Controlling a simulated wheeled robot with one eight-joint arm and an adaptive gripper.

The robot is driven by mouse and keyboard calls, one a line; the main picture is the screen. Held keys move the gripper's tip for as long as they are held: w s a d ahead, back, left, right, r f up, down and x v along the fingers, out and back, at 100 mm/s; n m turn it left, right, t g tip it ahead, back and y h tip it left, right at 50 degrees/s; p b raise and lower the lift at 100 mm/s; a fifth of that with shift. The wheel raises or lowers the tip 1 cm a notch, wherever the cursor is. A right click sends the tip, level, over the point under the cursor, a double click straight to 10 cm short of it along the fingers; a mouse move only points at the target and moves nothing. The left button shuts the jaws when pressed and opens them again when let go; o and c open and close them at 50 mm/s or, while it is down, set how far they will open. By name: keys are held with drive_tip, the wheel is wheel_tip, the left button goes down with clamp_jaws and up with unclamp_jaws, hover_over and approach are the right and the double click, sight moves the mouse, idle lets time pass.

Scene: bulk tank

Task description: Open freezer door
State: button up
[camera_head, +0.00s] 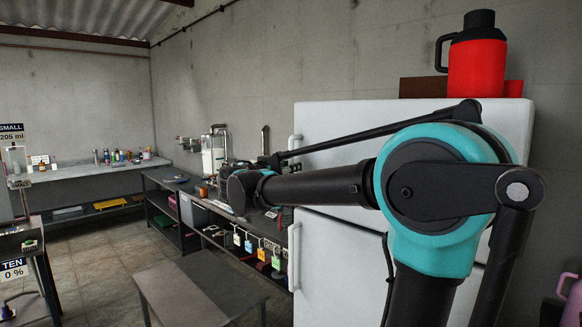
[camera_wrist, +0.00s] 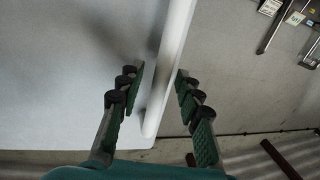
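A white fridge-freezer has an upper door (camera_head: 345,122) and a lower door (camera_head: 335,262) in the head view. The upper handle (camera_head: 297,142) is partly hidden by my arm; the lower handle (camera_head: 295,258) stands upright on the lower door's left edge. Both doors look shut. In the wrist view, my gripper (camera_wrist: 159,74) is open, with one finger on each side of a white bar handle (camera_wrist: 172,65). Gaps show between the fingers and the bar. The white door panel (camera_wrist: 60,80) lies left of it. My fingers cannot be made out in the head view.
A red flask (camera_head: 477,68) stands on top of the fridge-freezer. A workbench (camera_head: 165,178) with jars and hanging tags runs along the wall to its left. A low table (camera_head: 195,290) stands in front. Tiled floor (camera_head: 110,255) is clear further left.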

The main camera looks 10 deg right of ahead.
drive_tip(key=shift+w+d, duration=0.1)
drive_tip(key=shift+w, duration=0.05)
clamp_jaws()
idle(0.4)
